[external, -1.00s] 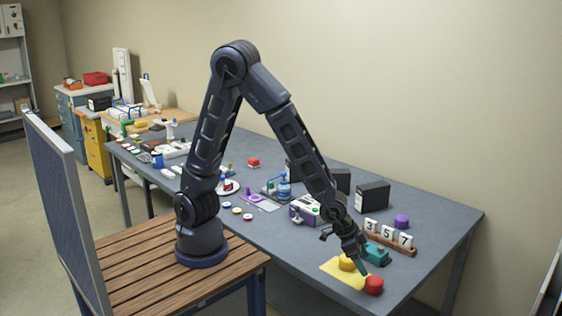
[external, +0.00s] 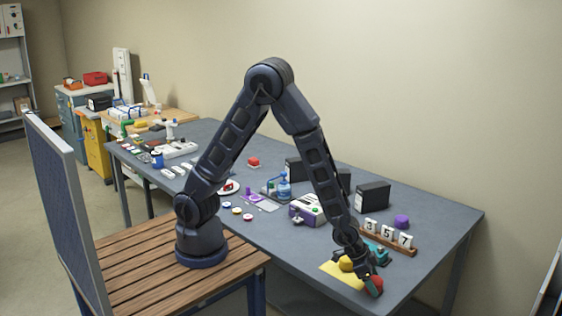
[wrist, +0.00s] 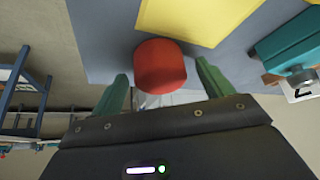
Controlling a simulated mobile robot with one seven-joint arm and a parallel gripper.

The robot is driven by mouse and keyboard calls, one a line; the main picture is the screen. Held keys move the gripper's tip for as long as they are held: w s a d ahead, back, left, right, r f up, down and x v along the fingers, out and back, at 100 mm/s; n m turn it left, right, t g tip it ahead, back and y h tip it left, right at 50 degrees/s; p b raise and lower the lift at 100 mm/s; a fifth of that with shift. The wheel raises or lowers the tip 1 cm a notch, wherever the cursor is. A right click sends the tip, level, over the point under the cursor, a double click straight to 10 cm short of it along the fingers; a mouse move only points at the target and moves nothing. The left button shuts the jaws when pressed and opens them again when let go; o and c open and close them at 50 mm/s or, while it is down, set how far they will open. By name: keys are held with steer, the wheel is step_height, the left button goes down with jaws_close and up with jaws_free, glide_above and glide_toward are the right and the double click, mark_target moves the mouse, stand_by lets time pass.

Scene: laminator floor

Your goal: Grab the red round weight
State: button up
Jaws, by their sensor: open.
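The red round weight (external: 375,287) sits near the front right edge of the grey table, beside the corner of a yellow sheet (external: 338,275). In the external view my gripper (external: 371,279) is at the weight and partly covers it. In the wrist view the red weight (wrist: 160,66) lies between the two green fingers of my gripper (wrist: 161,75). I cannot tell whether either finger touches the weight.
A yellow weight (external: 346,264) stands on the yellow sheet just behind my gripper. A teal object (external: 379,256) and a wooden rail (external: 402,248) with number blocks are close behind on the right. A purple weight (external: 401,221) stands farther back. The table edge is close in front.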

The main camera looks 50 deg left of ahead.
steer(key=shift+w+d+f, duration=0.15)
steer(key=shift+d+f, duration=0.05)
steer(key=shift+f, duration=0.3)
steer(key=c, duration=1.3)
steer(key=shift+r, duration=0.1)
